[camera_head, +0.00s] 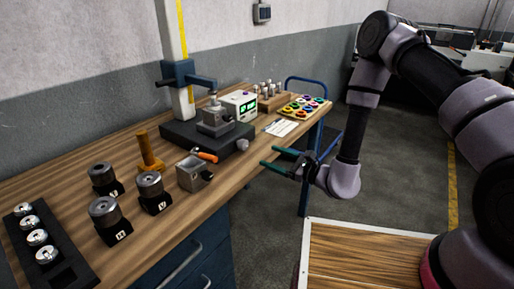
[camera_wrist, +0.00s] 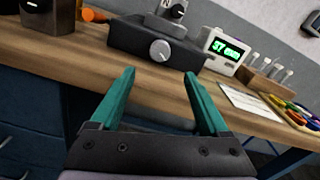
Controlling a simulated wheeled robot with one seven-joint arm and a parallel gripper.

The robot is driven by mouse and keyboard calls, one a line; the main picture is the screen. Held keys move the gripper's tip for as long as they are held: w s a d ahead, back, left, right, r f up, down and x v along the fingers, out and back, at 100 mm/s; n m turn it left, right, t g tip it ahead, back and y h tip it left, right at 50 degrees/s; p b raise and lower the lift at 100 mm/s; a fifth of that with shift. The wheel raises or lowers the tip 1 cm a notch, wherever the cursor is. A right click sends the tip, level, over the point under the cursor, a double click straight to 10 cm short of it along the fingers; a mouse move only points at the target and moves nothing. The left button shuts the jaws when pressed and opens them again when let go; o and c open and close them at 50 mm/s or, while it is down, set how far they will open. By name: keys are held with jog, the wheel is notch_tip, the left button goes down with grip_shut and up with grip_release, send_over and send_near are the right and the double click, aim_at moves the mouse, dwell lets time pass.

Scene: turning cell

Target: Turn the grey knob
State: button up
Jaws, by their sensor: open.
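The grey knob (camera_head: 242,145) is a round dial on the front face of a dark instrument base (camera_head: 184,139) on the wooden bench. In the wrist view the grey knob (camera_wrist: 161,50) shows face-on, with a pale line on it, above and between my fingers. My gripper (camera_head: 270,156) has two green fingers, spread apart with nothing between them. It is in front of the bench edge, apart from the knob. In the wrist view my gripper (camera_wrist: 158,75) points toward the base (camera_wrist: 128,38).
A digital readout box (camera_head: 239,106) stands beside the base, with a white card (camera_head: 281,127) and a tray of coloured rings (camera_head: 304,108) farther right. A metal block (camera_head: 192,174) and an orange-handled tool (camera_head: 205,156) lie left of the knob.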

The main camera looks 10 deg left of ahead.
aim_at(246, 146)
jog(key=x, duration=1)
jog(key=shift+a, duration=0.3)
grip_shut()
